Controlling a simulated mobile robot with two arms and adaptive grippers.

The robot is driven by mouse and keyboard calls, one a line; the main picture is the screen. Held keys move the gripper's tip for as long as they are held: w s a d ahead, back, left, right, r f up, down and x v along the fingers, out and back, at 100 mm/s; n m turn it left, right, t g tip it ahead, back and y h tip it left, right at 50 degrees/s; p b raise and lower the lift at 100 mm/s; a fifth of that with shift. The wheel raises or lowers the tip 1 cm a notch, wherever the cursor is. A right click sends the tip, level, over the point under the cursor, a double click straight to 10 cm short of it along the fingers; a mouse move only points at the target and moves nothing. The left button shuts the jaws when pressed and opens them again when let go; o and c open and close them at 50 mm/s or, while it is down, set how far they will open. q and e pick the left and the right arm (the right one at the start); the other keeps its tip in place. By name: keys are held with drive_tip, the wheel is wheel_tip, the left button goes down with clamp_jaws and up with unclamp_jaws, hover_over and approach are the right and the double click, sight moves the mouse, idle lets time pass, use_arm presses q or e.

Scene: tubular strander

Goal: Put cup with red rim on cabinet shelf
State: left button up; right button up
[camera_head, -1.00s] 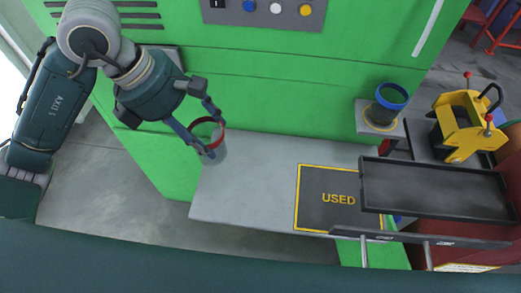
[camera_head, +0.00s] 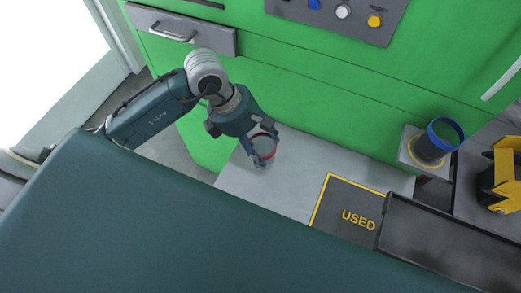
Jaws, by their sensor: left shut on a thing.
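The cup with the red rim (camera_head: 267,149) is a see-through cup in the camera_head view, above the left part of the grey worktop. My left gripper (camera_head: 262,149) is shut on it, with its fingers at the rim. I cannot tell how far the cup is from the worktop. My right gripper is not in view. No cabinet shelf can be clearly made out; a grey drawer front (camera_head: 182,27) with a handle is set in the green cabinet (camera_head: 330,85) at the upper left.
A cup with a blue rim (camera_head: 438,139) stands on a small grey ledge at the right. The worktop (camera_head: 290,170) bears a dark mat marked USED (camera_head: 345,205). A black tray (camera_head: 450,245) and a yellow holder (camera_head: 503,175) are at the right. Floor shows at the left.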

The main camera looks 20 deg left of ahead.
sight(260, 153)
use_arm(q)
drive_tip(key=shift+f+p, duration=0.4)
drive_tip(key=shift+f, duration=2)
drive_tip(key=o, duration=1.2)
drive_tip(key=shift+c, duration=0.2)
drive_tip(key=b+v, duration=0.2)
drive_tip(key=v, duration=1)
drive_tip(key=shift+s, duration=0.15)
